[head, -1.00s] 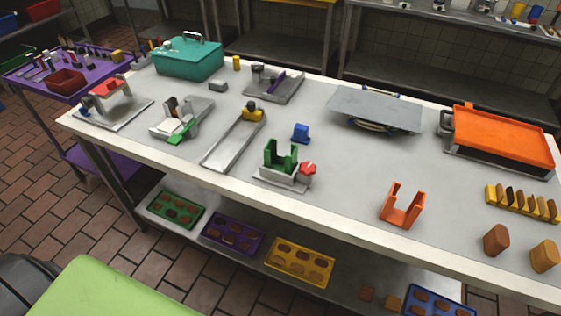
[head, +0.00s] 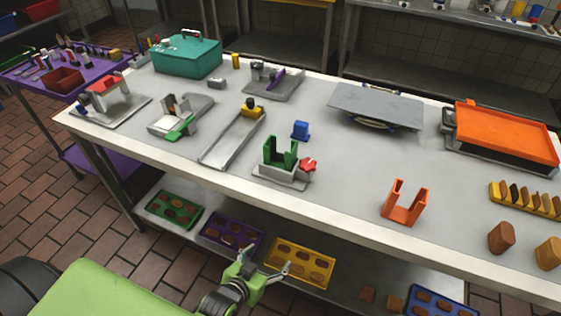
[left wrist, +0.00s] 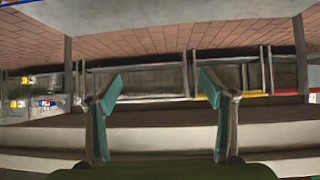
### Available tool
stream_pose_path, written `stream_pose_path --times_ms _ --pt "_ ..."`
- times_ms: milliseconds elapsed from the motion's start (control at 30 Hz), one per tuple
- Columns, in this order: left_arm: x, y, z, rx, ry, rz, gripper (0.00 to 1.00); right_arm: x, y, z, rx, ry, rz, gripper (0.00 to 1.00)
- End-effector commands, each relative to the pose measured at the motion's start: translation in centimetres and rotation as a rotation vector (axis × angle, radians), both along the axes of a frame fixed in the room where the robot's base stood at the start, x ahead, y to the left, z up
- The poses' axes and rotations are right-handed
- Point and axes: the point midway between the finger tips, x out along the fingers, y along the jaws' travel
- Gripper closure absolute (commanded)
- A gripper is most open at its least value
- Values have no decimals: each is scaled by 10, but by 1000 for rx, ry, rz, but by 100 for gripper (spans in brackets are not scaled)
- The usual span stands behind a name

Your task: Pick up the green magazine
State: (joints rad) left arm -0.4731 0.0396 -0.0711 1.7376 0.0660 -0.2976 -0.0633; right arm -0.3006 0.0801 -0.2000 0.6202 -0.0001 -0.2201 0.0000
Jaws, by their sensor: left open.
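The green magazine (head: 281,155) is an upright U-shaped green holder. In the head view it stands in a grey base (head: 280,174) with a red knob (head: 308,165) at its right, near the table's front edge. My left gripper (head: 266,262) is below and in front of it, at the lower middle of the head view, before the lower shelf. Its fingers are spread and empty. They also show apart in the left wrist view (left wrist: 160,88), where I cannot make out the magazine. My right gripper is not in view.
The table (head: 340,190) has free room right of the green magazine. An orange U-shaped holder (head: 404,208) stands there. A blue block (head: 300,131) is behind the magazine, and a long metal tray (head: 228,145) is to its left. Coloured trays with brown patties (head: 302,262) lie on the lower shelf.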

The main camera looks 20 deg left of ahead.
Motion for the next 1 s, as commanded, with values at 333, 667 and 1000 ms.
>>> stream_pose_path --times_ms 333,667,1000 --pt "45 25 214 -22 -461 67 25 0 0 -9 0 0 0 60" --pt "68 35 262 -23 -612 96 25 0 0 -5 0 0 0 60" --pt "126 34 260 -22 -606 95 25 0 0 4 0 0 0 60"
